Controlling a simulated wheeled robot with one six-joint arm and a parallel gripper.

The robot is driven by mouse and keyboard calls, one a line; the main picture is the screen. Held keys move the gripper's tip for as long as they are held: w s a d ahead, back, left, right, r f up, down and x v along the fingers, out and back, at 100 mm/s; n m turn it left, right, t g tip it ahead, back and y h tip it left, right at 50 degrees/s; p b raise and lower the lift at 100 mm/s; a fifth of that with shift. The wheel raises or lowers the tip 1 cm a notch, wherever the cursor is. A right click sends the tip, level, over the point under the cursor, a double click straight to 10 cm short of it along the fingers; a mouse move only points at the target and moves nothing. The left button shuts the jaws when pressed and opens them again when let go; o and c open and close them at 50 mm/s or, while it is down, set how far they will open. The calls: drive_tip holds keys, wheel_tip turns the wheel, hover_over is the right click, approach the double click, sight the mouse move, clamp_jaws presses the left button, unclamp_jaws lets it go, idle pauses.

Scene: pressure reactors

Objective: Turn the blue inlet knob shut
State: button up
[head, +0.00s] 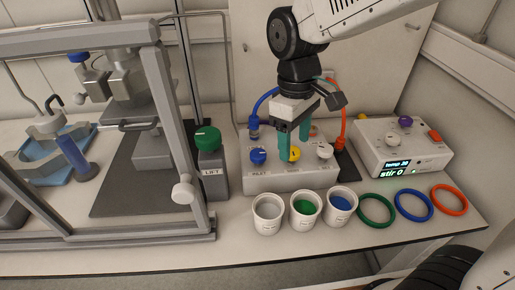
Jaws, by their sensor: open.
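A blue knob (258,156) stands at the front left of the white valve box (292,181). The small lettering near it is hard to read, and I cannot tell which way the knob points. My gripper (294,149) reaches down over the box with two teal fingers, open and empty. The fingers are to the right of the blue knob and apart from it. A white knob (324,151) is further right. My gripper hides part of the box's back.
Blue and orange hoses (341,125) rise from the box. A green LIFT knob (208,139) and the reactor frame (172,125) stand left. Three cups (267,214) and three rings (413,205) lie in front. A control unit (404,150) stands right.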

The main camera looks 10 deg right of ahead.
sight(257, 153)
drive_tip(key=w+a+n, duration=0.2)
drive_tip(key=w+a+f+n, duration=0.1)
drive_tip(key=w+a+n, duration=0.1)
drive_tip(key=w, duration=0.1)
drive_tip(key=w+a+n+t, duration=0.1)
drive_tip(key=w+a+n, duration=0.1)
drive_tip(key=a, duration=0.1)
drive_tip(key=shift+w+f, duration=0.2)
drive_tip(key=shift+f, duration=0.15)
drive_tip(key=shift+n+y, duration=0.3)
drive_tip(key=shift+w+f, duration=0.1)
drive_tip(key=shift+f, duration=0.15)
wheel_tip(257, 153, down, 7)
drive_tip(key=shift+f, duration=0.15)
drive_tip(key=c, duration=1)
